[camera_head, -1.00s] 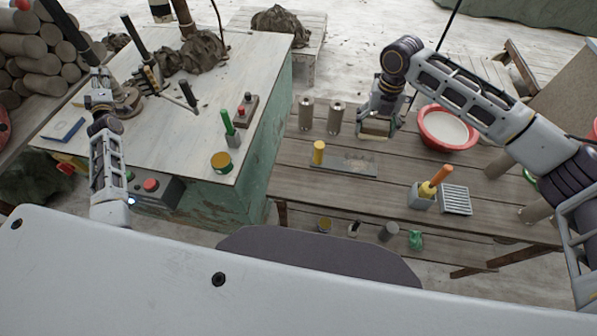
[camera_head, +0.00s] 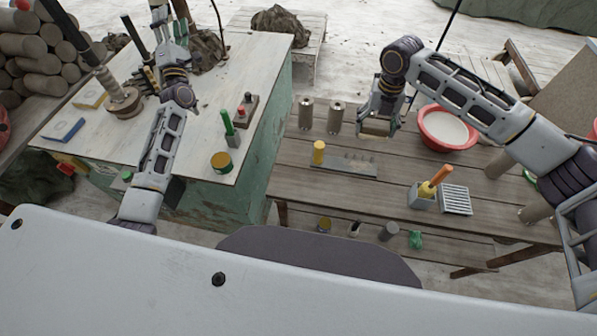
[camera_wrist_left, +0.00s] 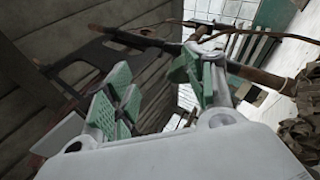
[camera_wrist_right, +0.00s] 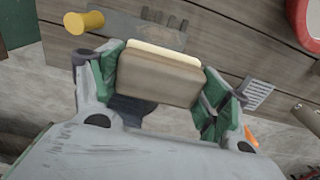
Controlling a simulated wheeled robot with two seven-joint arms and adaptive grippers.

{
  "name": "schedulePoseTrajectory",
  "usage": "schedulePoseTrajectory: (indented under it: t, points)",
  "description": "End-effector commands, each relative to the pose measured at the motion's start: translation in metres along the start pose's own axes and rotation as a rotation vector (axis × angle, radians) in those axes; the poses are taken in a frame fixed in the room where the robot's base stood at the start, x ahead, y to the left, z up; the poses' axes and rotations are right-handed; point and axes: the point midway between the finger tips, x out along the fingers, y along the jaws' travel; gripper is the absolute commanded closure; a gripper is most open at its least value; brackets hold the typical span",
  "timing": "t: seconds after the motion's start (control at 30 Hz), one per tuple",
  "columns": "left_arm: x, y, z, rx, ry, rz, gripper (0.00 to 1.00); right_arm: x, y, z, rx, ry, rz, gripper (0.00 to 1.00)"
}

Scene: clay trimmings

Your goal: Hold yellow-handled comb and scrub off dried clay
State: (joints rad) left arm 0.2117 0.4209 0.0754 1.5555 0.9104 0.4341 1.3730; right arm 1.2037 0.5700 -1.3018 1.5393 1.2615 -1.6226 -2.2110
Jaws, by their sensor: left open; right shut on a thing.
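The comb lies on the slatted wooden bench. Its upright yellow handle (camera_head: 318,152) stands at the left end of its flat grey plate (camera_head: 350,166), and a row of small marks or teeth shows along the far edge. My right gripper (camera_head: 378,122) is shut on a tan block-shaped brush (camera_wrist_right: 158,80) with a pale edge, held beyond the plate and apart from the handle. The handle also shows in the right wrist view (camera_wrist_right: 84,22). My left gripper (camera_head: 172,28) is open and empty over the far side of the left worktable, away from the comb.
Two grey-brown cylinders (camera_head: 336,117) stand behind the comb. A red bowl (camera_head: 447,128) is at the right, with a grey holder (camera_head: 421,196) and slotted grate (camera_head: 456,199) nearer. A green-handled tool (camera_head: 229,125) and a round tin (camera_head: 221,162) stand on the worktable.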

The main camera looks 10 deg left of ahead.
Motion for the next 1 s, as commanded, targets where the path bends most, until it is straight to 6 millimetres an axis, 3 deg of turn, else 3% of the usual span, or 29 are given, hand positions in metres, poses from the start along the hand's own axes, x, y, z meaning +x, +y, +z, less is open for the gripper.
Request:
schedulePoseTrajectory:
  t: [0.1, 0.27, 0.5, 0.7, 1.0]
  points:
    - [-0.008, -0.005, 0.041, -0.141, -0.047, 0.008, 0.45, 0.000, 0.000, 0.000, 0.000, 0.000, 0.000, 0.44]
    - [-0.027, -0.019, 0.088, -0.324, -0.101, -0.013, 0.45, 0.000, 0.000, 0.000, 0.000, 0.000, 0.000, 0.44]
    - [-0.077, -0.059, 0.144, -0.569, -0.159, -0.127, 0.45, 0.000, 0.000, 0.000, 0.000, 0.000, 0.000, 0.44]
    - [-0.128, -0.098, 0.175, -0.728, -0.178, -0.258, 0.45, 0.000, 0.000, 0.000, 0.000, 0.000, 0.000, 0.44]
    - [-0.217, -0.152, 0.207, -0.915, -0.160, -0.476, 0.45, 0.000, 0.000, 0.000, 0.000, 0.000, 0.000, 0.44]
